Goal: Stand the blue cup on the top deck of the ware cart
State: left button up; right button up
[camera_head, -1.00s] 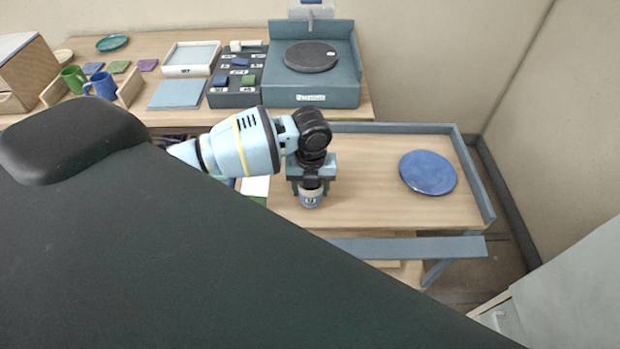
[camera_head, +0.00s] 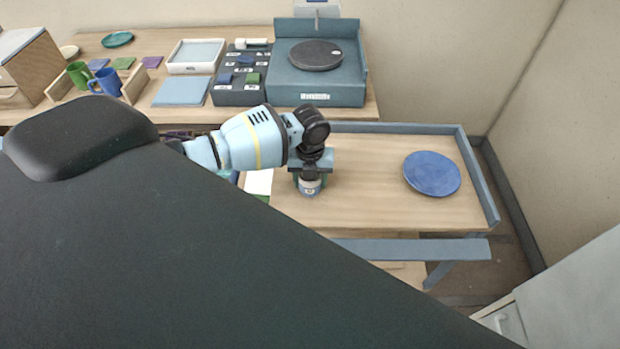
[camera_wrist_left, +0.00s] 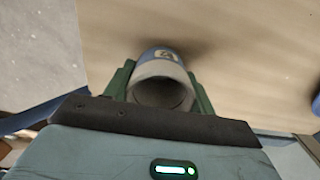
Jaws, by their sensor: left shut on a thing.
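The blue cup (camera_head: 310,188) is small, with a pale rim and a numbered label. My left gripper (camera_head: 311,178) points down and is shut on it. In the left wrist view the cup (camera_wrist_left: 163,82) sits between the green fingers, its open mouth facing the camera and its body looking upright. The top deck of the ware cart (camera_head: 365,200) is pale wood with blue-grey edging, and the cup is over its left part. I cannot tell whether the cup's bottom touches the deck. My right gripper is not in view.
A blue round plate (camera_head: 432,174) lies on the deck's right side. The deck between cup and plate is clear. A raised edge (camera_head: 478,175) bounds the right. Behind stands a workbench with a wheel (camera_head: 315,55), a blue mug (camera_head: 106,82) and a green mug (camera_head: 79,74).

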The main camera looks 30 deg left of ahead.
pick_arm(q)
jog(key=shift+f, duration=0.15)
jog(key=o, duration=1.1)
notch_tip(320, 180, up, 12)
jog(key=shift+r+p, duration=0.2)
jog(key=shift+p, duration=0.15)
